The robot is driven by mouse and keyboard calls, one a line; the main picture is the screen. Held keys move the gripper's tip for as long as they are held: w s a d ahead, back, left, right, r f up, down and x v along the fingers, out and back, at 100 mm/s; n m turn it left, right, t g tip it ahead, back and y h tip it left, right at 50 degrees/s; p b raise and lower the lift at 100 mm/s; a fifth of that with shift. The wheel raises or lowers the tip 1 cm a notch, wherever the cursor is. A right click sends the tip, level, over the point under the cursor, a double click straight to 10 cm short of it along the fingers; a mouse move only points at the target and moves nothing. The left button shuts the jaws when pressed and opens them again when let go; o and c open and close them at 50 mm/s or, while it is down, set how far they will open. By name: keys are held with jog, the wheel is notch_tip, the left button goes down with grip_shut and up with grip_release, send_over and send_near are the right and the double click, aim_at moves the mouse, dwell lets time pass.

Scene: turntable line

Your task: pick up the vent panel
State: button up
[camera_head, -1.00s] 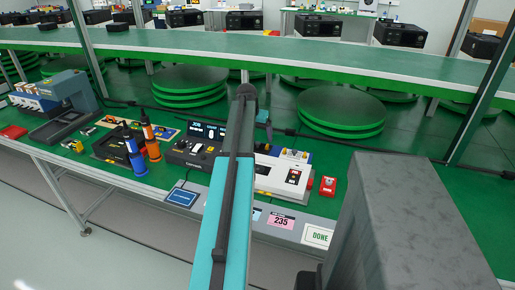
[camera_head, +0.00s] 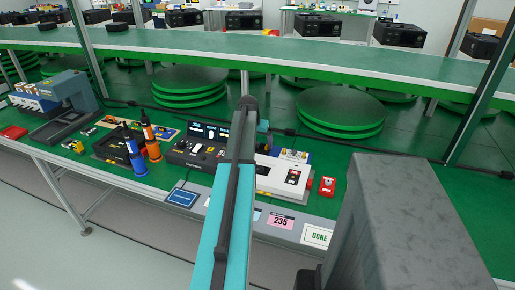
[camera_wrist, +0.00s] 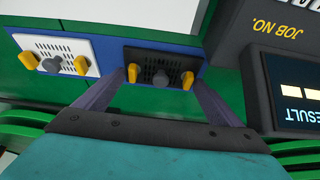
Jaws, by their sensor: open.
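Two vented panels sit side by side on a blue holder (camera_wrist: 110,48) in the wrist view. The dark vent panel (camera_wrist: 147,57) has slots, a dark knob and two yellow clips. The white vent panel (camera_wrist: 43,46) to its left has slots, a grey knob and two yellow clips. My gripper (camera_wrist: 157,79) is open, with one finger on each side of the dark panel's near edge. I cannot tell whether the fingers touch it. In the head view the white panel (camera_head: 294,154) shows on the holder, while my arm hides the dark one.
A console with a "JOB" screen (camera_head: 208,131) stands left of my arm. It also shows at the right of the wrist view (camera_wrist: 275,25). A red button box (camera_head: 327,187) is to the right. Blue and orange bottles (camera_head: 151,142) stand further left. A green shelf (camera_head: 300,52) runs behind.

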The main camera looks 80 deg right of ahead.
aim_at(257, 143)
dwell(0.3)
jog(key=c, duration=0.9)
jog(key=shift+r, duration=0.1)
jog(key=shift+r+b, duration=0.55)
jog(key=shift+r, duration=4.4)
